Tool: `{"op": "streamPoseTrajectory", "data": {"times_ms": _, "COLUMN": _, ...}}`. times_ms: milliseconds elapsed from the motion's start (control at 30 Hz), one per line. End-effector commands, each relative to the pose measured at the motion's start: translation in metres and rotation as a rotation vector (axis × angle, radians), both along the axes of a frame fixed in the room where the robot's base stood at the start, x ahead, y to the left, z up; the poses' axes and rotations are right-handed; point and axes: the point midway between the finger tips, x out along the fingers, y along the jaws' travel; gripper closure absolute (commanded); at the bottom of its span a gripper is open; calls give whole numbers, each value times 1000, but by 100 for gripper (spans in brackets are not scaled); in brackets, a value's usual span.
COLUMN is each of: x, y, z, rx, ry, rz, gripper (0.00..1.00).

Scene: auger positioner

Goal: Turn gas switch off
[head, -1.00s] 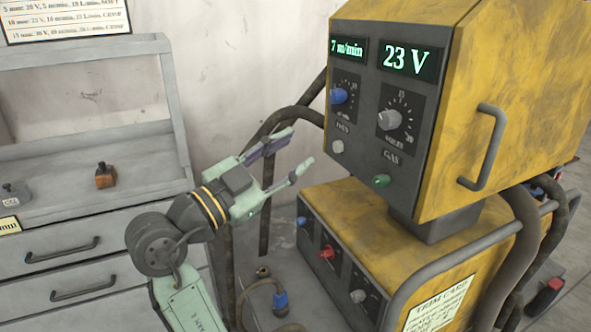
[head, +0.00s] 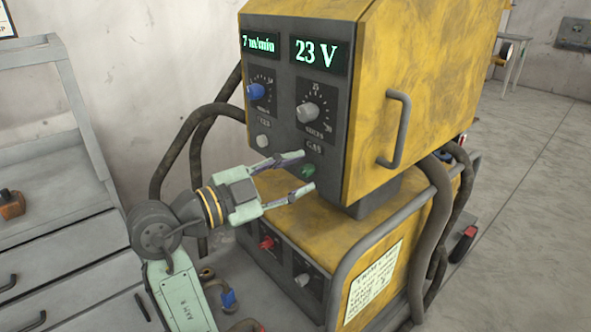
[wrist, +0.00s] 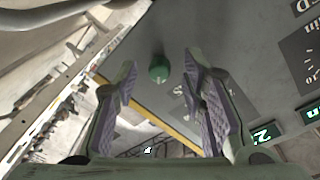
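The gas switch is a small green knob (head: 308,171) low on the dark front panel of the yellow machine, under the word GAS. It also shows in the wrist view (wrist: 158,70), ahead of and between my fingers. My gripper (head: 304,171) is open and empty, its two fingers spread to either side of the green knob in the head view. In the wrist view the fingertips (wrist: 157,75) stand apart with the knob between them in the picture. I cannot tell whether either finger touches it.
A white button (head: 262,141), a blue knob (head: 256,91) and a grey knob (head: 307,112) sit on the same panel. A grey handle (head: 397,130) projects from the machine's side. The lower yellow box (head: 345,235) and thick hoses lie close below and around.

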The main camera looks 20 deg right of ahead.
Motion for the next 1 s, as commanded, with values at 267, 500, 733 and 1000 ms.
{"op": "streamPoseTrajectory", "data": {"times_ms": 267, "x": 2, "y": -6, "z": -1, "rx": 1, "ry": 0, "rz": 1, "gripper": 62}}
{"op": "streamPoseTrajectory", "data": {"times_ms": 500, "x": 2, "y": -6, "z": 0, "rx": 1, "ry": 0, "rz": 1, "gripper": 72}}
{"op": "streamPoseTrajectory", "data": {"times_ms": 733, "x": 2, "y": -6, "z": 0, "rx": 1, "ry": 0, "rz": 1, "gripper": 87}}
{"op": "streamPoseTrajectory", "data": {"times_ms": 1000, "x": 2, "y": -6, "z": 0, "rx": 1, "ry": 0, "rz": 1, "gripper": 100}}
